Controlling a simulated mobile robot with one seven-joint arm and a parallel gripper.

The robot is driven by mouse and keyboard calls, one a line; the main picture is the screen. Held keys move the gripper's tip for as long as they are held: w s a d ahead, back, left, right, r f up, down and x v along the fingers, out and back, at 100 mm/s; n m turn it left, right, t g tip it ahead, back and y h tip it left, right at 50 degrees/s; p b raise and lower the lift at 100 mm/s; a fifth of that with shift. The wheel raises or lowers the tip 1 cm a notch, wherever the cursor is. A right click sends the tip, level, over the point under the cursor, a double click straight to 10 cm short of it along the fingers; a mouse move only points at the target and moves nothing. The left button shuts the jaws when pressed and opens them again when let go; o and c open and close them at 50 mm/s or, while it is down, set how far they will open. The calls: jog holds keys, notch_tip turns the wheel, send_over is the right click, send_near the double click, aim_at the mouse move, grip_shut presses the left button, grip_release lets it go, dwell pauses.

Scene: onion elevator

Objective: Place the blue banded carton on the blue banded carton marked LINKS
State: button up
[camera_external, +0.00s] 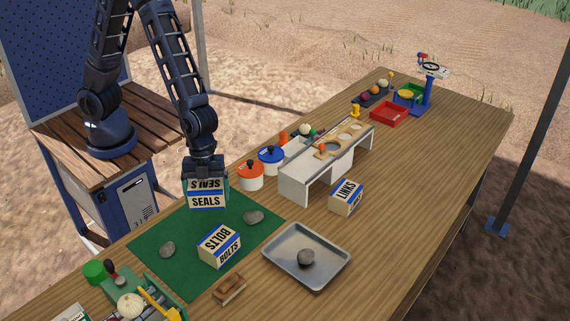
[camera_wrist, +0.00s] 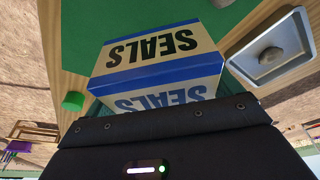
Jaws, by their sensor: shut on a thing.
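My gripper (camera_external: 205,176) is shut on a blue banded carton marked SEALS (camera_external: 206,201), at the back edge of the green mat (camera_external: 165,228). The SEALS carton (camera_wrist: 158,46) fills the middle of the wrist view. I cannot tell whether its bottom touches the mat. The blue banded carton marked LINKS (camera_external: 346,196) sits on the wooden table to the right, in front of the white bench-like stand. Its top looks bare. Another blue banded carton, marked BOLTS (camera_external: 219,246), sits on the mat's front part.
A grey metal tray (camera_external: 288,275) with a stone stands between the mat and the table's front edge. Two stones (camera_external: 253,217) lie on the mat.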

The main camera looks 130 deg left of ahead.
notch_tip(320, 180, up, 8)
jog(key=shift+r, duration=0.15)
jog(key=shift+w+a+r, duration=0.2)
jog(key=shift+w+r, duration=0.05)
jog(key=shift+w, duration=0.05)
jog(key=w+a+r+n, duration=0.3)
jog(key=w+a+n, duration=0.1)
jog(key=w+a, duration=0.9)
notch_tip(320, 180, up, 2)
jog(key=n+t+y, duration=0.1)
jog(key=n+y, duration=0.1)
jog(key=n, duration=0.3)
send_over(351, 192)
jog(key=s, duration=0.1)
notch_tip(351, 192, down, 19)
jog(key=shift+r, duration=0.1)
jog(key=shift+s, duration=0.1)
jog(key=o, duration=1)
